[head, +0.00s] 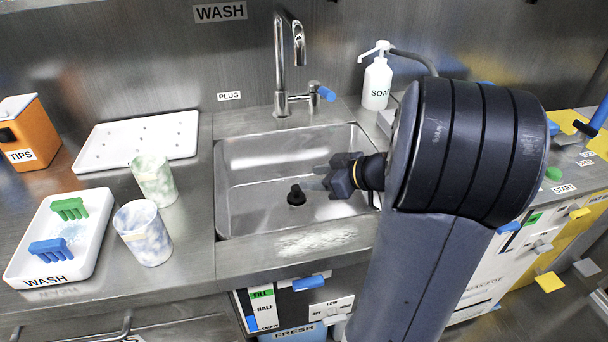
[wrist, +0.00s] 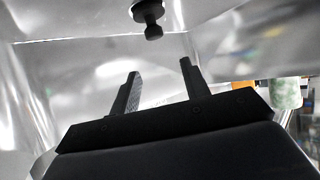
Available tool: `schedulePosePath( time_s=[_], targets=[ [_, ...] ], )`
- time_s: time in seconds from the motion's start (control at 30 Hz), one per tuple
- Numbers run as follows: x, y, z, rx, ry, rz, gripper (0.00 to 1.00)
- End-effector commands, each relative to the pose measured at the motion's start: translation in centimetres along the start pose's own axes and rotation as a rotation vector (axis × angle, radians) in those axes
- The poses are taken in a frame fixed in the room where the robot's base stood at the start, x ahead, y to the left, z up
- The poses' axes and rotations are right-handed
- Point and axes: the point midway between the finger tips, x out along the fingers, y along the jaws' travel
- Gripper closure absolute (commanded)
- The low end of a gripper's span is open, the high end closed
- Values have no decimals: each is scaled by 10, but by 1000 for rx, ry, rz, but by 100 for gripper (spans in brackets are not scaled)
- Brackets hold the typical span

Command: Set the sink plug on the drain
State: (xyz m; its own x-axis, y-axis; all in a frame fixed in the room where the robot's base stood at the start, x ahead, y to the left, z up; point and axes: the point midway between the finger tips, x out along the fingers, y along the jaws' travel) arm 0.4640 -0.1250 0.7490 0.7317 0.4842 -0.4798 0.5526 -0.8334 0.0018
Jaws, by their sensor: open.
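The black sink plug (head: 296,196) stands in the steel sink basin (head: 240,205), near the middle of its floor, with its knob up. No separate drain shows, so I cannot tell whether the plug sits on it. My gripper (head: 317,178) is inside the basin, just right of the plug and apart from it, with its fingers pointing left. In the wrist view the plug (wrist: 150,14) is at the top edge, partly cut off. It lies beyond the two spread, empty fingertips of my gripper (wrist: 159,68).
The faucet (head: 281,70) rises behind the basin, with a soap bottle (head: 376,84) at its back right. Two mottled cups (head: 145,235), a white drying tray (head: 135,141) and a wash tray (head: 92,250) stand to the left. The basin walls surround my gripper.

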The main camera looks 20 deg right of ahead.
Motion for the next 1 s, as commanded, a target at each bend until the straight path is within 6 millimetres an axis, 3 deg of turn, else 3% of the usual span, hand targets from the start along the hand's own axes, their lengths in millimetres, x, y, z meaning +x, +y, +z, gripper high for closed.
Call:
schedulePosePath(
  time_s=[0.1,0.27,1.0],
  targets=[
    [-16,1,0,0,0,3,56],
    [-25,0,0,0,1,1,56],
    [-25,0,0,0,0,0,56]
  ],
)
